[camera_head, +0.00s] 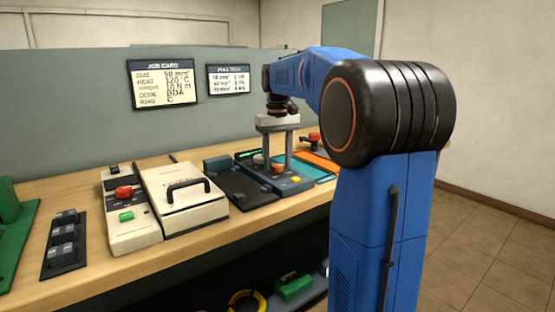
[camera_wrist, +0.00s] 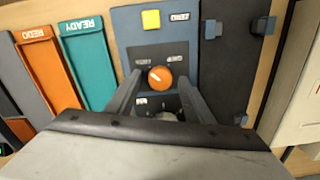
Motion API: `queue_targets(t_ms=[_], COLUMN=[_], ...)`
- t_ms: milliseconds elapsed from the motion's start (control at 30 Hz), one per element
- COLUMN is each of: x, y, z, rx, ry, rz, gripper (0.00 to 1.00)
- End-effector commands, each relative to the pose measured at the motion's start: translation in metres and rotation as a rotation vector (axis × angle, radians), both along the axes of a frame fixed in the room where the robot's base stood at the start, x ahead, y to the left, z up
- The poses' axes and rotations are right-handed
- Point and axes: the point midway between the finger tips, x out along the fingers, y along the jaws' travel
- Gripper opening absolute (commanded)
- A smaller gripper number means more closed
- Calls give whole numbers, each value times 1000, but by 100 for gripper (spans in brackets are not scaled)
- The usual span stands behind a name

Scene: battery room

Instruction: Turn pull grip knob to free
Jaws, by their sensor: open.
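An orange round knob (camera_wrist: 160,78) sits on a dark blue panel (camera_wrist: 127,24) in the wrist view. Its white mark points up and left. Small labels stand to its upper left and upper right, too small to read. My gripper (camera_wrist: 159,84) is open, with one finger on each side of the orange knob; I cannot tell whether they touch it. In the head view my gripper (camera_head: 277,163) points down over the panel, with the orange knob (camera_head: 278,169) between the fingers. A pale knob (camera_head: 258,158) stands behind it; its label is not readable.
A yellow button (camera_wrist: 151,19) is on the same panel. A teal READY tray (camera_wrist: 88,62) and an orange REDO tray (camera_wrist: 45,68) lie beside it. A black fixture (camera_head: 240,185) and a cream press with a handle (camera_head: 180,203) stand left on the bench.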

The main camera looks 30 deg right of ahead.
Motion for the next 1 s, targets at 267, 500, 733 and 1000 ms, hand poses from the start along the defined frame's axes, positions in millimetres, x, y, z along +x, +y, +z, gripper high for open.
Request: queue_targets(t_ms=[267, 500, 733, 1000], x=[1, 1, 1, 1], y=[0, 0, 0, 0], z=[20, 67, 113, 157], rx=[0, -1, 0, 0], ry=[-2, -3, -2, -2], rz=[0, 0, 0, 0], gripper=[48, 48, 48, 48])
